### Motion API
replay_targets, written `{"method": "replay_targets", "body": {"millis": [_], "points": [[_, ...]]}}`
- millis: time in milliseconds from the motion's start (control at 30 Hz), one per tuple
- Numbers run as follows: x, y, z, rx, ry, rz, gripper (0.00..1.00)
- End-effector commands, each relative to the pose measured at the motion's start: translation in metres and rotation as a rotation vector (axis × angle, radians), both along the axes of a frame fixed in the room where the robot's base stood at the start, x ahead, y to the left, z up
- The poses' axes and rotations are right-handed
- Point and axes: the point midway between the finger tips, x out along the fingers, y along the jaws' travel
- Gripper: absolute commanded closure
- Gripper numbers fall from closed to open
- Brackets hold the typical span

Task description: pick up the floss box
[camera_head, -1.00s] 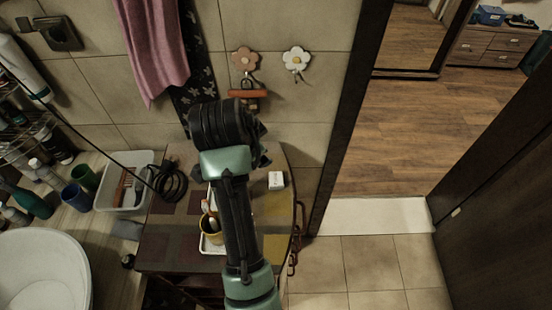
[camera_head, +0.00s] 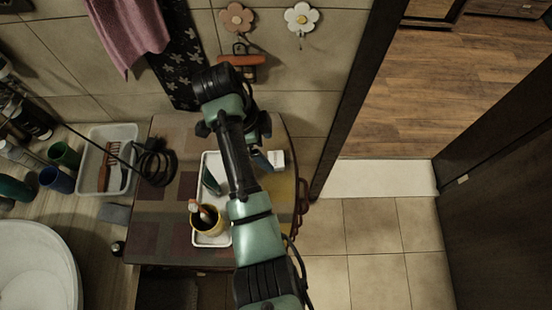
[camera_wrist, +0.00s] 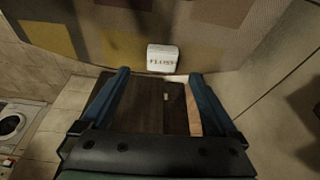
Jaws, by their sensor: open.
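The floss box (camera_wrist: 162,58) is a small white box with dark lettering in the wrist view. It sits on the cabinet top (camera_wrist: 105,45), close to its edge. In the head view the floss box (camera_head: 276,159) shows at the right side of the cabinet top, partly hidden by my arm. My gripper (camera_wrist: 160,75) is open and empty, its two blue fingers spread wide. The box lies between and just beyond the fingertips in the wrist view. In the head view my gripper (camera_head: 262,160) is mostly hidden behind my arm, beside the box.
A white tray (camera_head: 212,240) with a yellow cup (camera_head: 207,222) stands left of my arm. A coiled black cable (camera_head: 154,162) and a white bin (camera_head: 108,160) are further left. The wall with flower hooks (camera_head: 300,18) rises behind.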

Motion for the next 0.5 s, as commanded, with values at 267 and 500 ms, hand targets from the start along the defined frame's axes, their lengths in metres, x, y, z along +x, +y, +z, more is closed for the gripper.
{"method": "replay_targets", "body": {"millis": [267,500], "points": [[0.001,-0.006,-0.017,0.0,0.002,0.001,0.05],[0.004,-0.015,-0.047,-0.001,0.002,0.0,0.05]]}}
